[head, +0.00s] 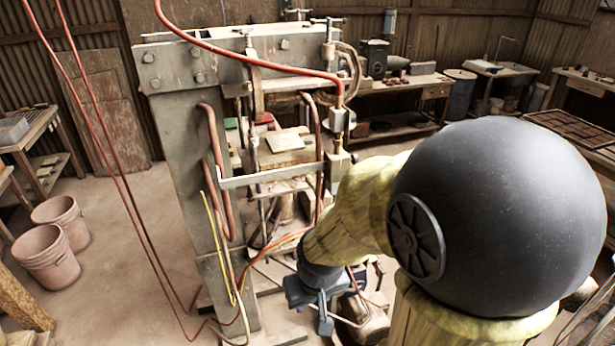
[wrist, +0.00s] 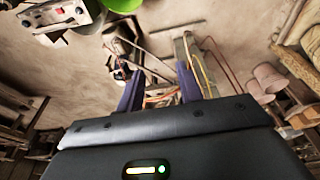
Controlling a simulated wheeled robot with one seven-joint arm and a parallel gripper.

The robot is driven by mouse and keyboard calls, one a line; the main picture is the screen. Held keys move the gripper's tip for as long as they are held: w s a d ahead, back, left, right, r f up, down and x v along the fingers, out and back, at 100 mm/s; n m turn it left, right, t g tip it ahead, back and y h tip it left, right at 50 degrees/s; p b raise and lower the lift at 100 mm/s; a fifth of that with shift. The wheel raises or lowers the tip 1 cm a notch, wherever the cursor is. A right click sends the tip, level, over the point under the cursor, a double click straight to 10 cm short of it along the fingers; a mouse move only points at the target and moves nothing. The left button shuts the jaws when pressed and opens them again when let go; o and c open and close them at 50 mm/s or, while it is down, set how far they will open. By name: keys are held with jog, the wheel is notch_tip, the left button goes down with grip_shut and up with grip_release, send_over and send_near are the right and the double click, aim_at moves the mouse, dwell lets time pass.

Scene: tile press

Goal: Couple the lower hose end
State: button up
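The tile press (head: 180,130) is a grey steel frame with several red-orange hoses. One red hose (head: 250,63) crosses its top and drops to a brass fitting (head: 338,120) on the right side. A lower orange hose (head: 272,245) runs from the press base toward my arm. My gripper (head: 314,303) is low, right of the press base, partly hidden by my arm. In the wrist view my gripper (wrist: 161,72) has its two purple fingers apart, with no object visibly clamped. An orange hose (wrist: 160,99) shows between them; its distance is unclear. I cannot identify the lower hose end or its socket.
A dark cylindrical machine part (head: 368,328) lies close beside my gripper. Thin red hoses (head: 120,180) hang to the floor at left. Two pink buckets (head: 45,258) stand at far left. Workbenches line the walls. Open floor (head: 125,240) lies left of the press.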

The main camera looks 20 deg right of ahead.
jog(key=shift+w+a, duration=0.15)
jog(key=shift+w, duration=0.1)
jog(key=shift+o, duration=1)
jog(key=shift+s, duration=0.3)
jog(key=w+d+f+t+b, duration=0.15)
jog(key=w+d+t, duration=0.25)
jog(key=w, duration=0.5)
jog(key=w+d+f+t+h+b, duration=0.1)
jog(key=w+d+f+t, duration=0.25)
jog(key=w, duration=0.65)
jog(key=w+d+f+t+b, duration=0.1)
jog(key=w+d+t, duration=0.3)
jog(key=w, duration=0.5)
jog(key=w+d+f+n+t+y+b, duration=0.1)
jog(key=d+f+n+t+y+b, duration=0.1)
jog(key=d+f+t, duration=0.4)
jog(key=shift+n+t+y, duration=0.5)
jog(key=shift+n+t, duration=0.2)
jog(key=shift+t, duration=0.45)
jog(key=shift+w, duration=0.1)
